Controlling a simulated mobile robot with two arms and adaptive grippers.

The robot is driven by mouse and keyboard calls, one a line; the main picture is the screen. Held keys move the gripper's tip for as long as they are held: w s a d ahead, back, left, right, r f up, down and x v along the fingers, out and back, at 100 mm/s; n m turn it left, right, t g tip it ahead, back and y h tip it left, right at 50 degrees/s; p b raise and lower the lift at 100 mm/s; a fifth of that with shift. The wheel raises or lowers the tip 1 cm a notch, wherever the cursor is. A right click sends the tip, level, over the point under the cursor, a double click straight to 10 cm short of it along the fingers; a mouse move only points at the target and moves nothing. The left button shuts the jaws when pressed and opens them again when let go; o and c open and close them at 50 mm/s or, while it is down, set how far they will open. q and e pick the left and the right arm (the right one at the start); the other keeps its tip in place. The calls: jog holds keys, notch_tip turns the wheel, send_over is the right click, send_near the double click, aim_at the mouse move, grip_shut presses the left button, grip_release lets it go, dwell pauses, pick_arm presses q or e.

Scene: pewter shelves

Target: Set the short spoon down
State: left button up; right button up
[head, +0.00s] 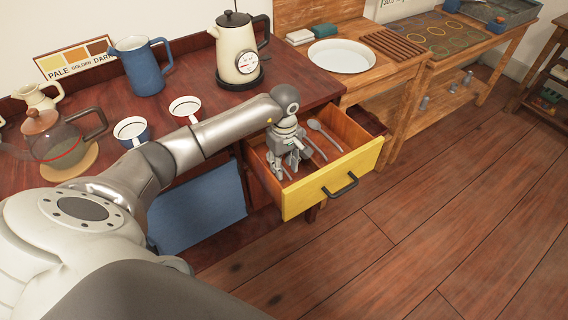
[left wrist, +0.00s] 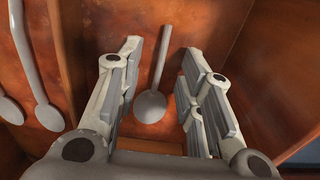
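The open drawer (head: 330,185) has a yellow front and a dark handle. My left gripper (head: 287,166) is down inside it, fingers pointing toward the drawer floor. In the left wrist view the gripper (left wrist: 158,95) is open, with a wide gap between its fingers. A grey spoon (left wrist: 150,107), which looks like the short spoon, lies between the fingers on the drawer floor. A gap shows on both sides of it, so neither finger appears to touch it. In the head view I cannot clearly tell it from the gripper. My right gripper is not in view.
Longer grey utensils lie beside it, including a spoon (left wrist: 48,115) left of the fingers. A drawer wall (left wrist: 215,30) is close on the right. Above the drawer, the counter holds a kettle (head: 238,55), a blue pitcher (head: 142,70) and mugs (head: 131,130).

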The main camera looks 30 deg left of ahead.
aim_at(284, 169)
pick_arm(q)
notch_tip(284, 169, up, 12)
jog(key=b, duration=0.1)
dwell(0.6)
